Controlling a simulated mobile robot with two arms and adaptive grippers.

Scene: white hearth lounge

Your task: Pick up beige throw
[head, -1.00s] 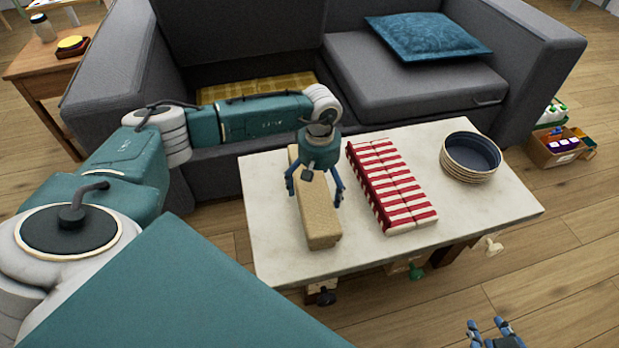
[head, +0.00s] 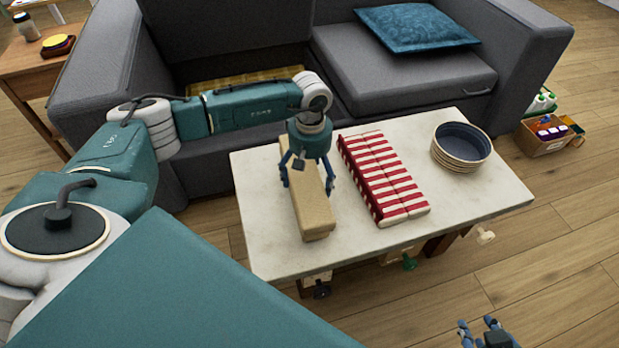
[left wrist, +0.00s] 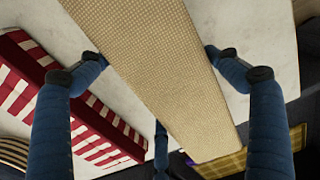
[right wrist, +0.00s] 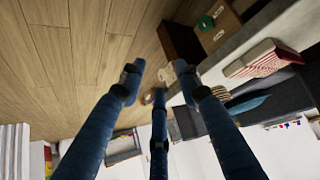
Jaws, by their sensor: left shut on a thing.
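The beige throw (head: 314,218) is a long folded bundle with a woven texture, lying on the left part of the pale table in the head view. My left gripper (head: 307,188) is over its middle from above, with fingers down both long sides. The left wrist view shows the throw (left wrist: 170,75) between the fingers of my left gripper (left wrist: 160,55), which is shut on it. No clear gap shows beneath the throw. My right gripper (head: 484,330) is at the bottom right of the head view, off the table. In the right wrist view its fingers (right wrist: 160,80) are spread and empty.
A red-and-white striped folded cloth (head: 382,178) lies right of the throw. Stacked bowls (head: 461,148) stand farther right on the table (head: 285,258). A grey sofa (head: 405,80) with a blue cushion (head: 415,27) is close behind. Bare table lies at the front.

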